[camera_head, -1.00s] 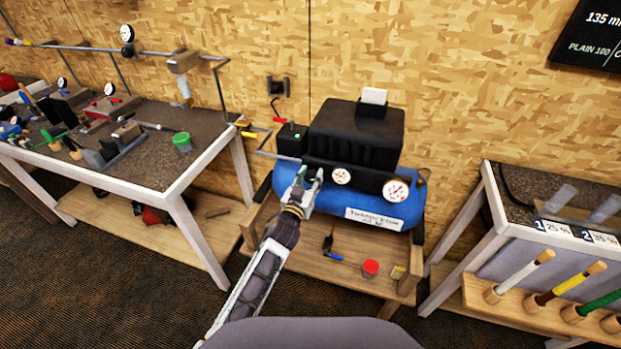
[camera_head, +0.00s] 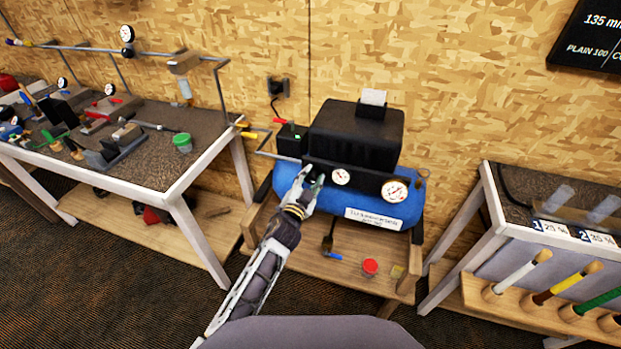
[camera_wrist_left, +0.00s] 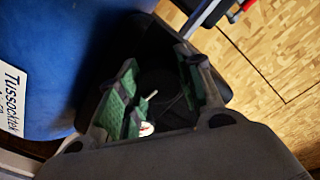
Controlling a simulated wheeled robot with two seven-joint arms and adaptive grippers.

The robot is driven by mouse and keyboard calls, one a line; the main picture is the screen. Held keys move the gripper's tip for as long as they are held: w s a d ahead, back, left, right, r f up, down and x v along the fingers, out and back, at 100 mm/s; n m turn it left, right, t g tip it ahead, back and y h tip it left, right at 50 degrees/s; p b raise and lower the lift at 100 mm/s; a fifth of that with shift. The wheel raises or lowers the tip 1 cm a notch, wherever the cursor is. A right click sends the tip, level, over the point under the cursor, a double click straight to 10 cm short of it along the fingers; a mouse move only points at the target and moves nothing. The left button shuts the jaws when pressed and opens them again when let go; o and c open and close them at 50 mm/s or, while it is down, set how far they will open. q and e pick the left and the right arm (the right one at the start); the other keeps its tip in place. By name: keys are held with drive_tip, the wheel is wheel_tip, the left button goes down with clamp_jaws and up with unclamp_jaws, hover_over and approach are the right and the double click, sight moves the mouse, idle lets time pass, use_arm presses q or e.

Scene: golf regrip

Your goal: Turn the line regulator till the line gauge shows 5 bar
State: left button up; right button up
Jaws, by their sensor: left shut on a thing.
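The blue air compressor (camera_head: 403,208) stands on a low wooden stand, with a black housing on top. My left gripper (camera_head: 311,182) is at the left end of its black front panel. In the left wrist view, its green-padded fingers (camera_wrist_left: 155,98) are shut on a dark round knob (camera_wrist_left: 160,82), which I take as the line regulator; the knob is mostly hidden in the head view. A small white gauge (camera_head: 341,177) sits just right of the gripper. A larger gauge (camera_head: 395,190) is further right. Both readings are too small to tell. My right gripper is out of view.
A workbench with tools (camera_head: 150,172) stands at left, and a rack of golf grips (camera_head: 535,310) at right.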

use_arm(q)
drive_tip(key=m, duration=0.6)
drive_tip(key=shift+m, duration=1)
drive_tip(key=shift+d+m, duration=0.1)
drive_tip(key=shift+m, duration=1)
drive_tip(key=o, duration=0.7)
drive_tip(key=shift+o, duration=1.7)
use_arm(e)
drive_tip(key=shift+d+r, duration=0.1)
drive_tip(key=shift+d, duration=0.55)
